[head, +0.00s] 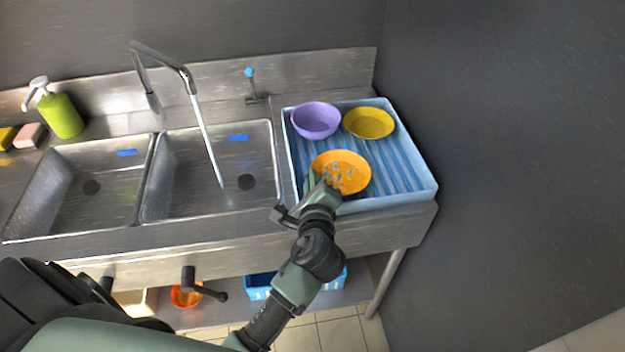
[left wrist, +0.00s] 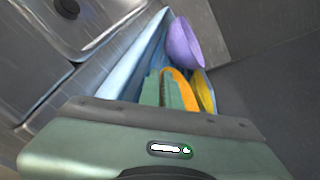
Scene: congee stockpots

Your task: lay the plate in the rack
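The orange plate (head: 349,176), with pale blue-grey specks on its face, is at the near left of the blue rack (head: 432,187), over its striped floor. I cannot tell whether the plate touches that floor. My left gripper (head: 322,186) is at the plate's near left rim. In the left wrist view, my left gripper's green fingers (left wrist: 160,89) are close together, and the orange plate (left wrist: 181,86) shows edge-on against them; they appear shut on its rim, though the contact itself is partly hidden. My right gripper is not in view.
A purple bowl (head: 316,121) and a yellow dish (head: 369,123) stand in the back of the rack. The rack's right part is clear. Water runs from a faucet (head: 165,60) into the right sink basin (head: 180,200). A dark wall (head: 520,170) stands close on the right.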

